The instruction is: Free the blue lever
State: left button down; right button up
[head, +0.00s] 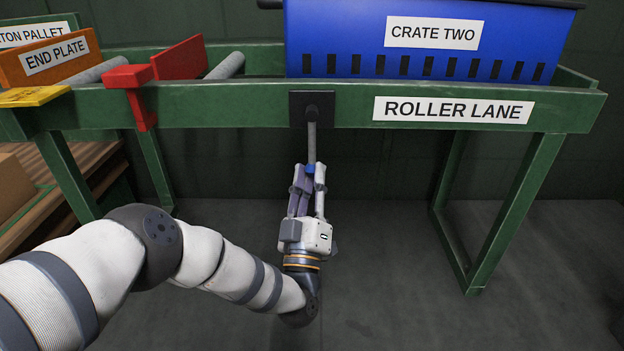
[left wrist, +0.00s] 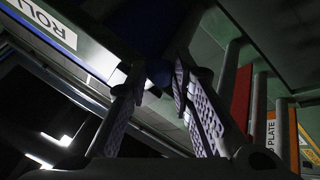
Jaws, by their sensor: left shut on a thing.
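The blue lever has a grey shaft (head: 312,143) that hangs down from a black mounting plate (head: 298,108) on the front rail of the roller lane (head: 250,114). A bit of its blue end (head: 310,169) shows between the fingertips of my left gripper (head: 309,178). My left gripper is below the rail and shut on this end. In the left wrist view the dark blue end (left wrist: 160,72) shows between the patterned finger pads, in deep shadow. The fingers hide most of the lever's end. My right gripper is in neither view.
A blue crate labelled CRATE TWO (head: 430,60) stands on the lane above the lever. A red lever-like stop (head: 138,92), an orange end plate (head: 50,60) and a yellow plate (head: 32,96) are at left. Green legs (head: 505,210) stand at right. The floor below is clear.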

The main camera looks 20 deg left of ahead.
pick_arm(q)
jog(key=shift+r, duration=0.1)
jog(key=c, duration=1.4)
grip_release()
jog(key=shift+d, duration=0.1)
jog(key=v, duration=1.2)
